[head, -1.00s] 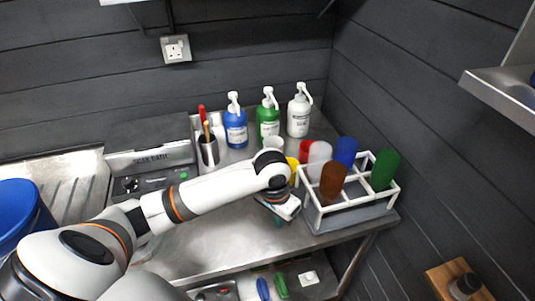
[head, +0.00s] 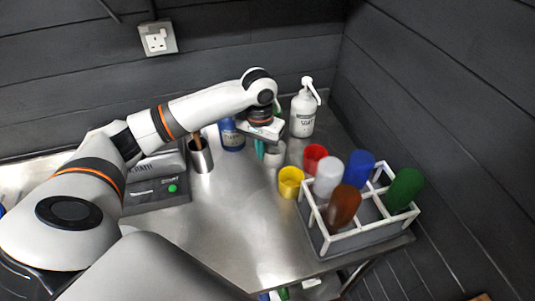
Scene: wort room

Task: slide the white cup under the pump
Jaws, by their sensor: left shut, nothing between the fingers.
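A small white cup (head: 275,154) stands on the steel table in front of the pump bottles, partly hidden by my left gripper. My left gripper (head: 260,150) points down just left of the cup, its teal fingers shut and empty; I cannot tell if they touch it. The white pump bottle (head: 303,115) stands behind and right of the cup. The blue pump bottle (head: 232,137) is behind and left, its top hidden by my arm. The green pump bottle is almost wholly hidden behind my gripper. My right gripper is not in view.
A yellow cup (head: 291,182) and a red cup (head: 314,157) stand right of the white cup. A white rack (head: 331,244) with several coloured cups fills the right side. A metal holder (head: 201,157) and grey device (head: 156,197) stand left. The table's middle front is clear.

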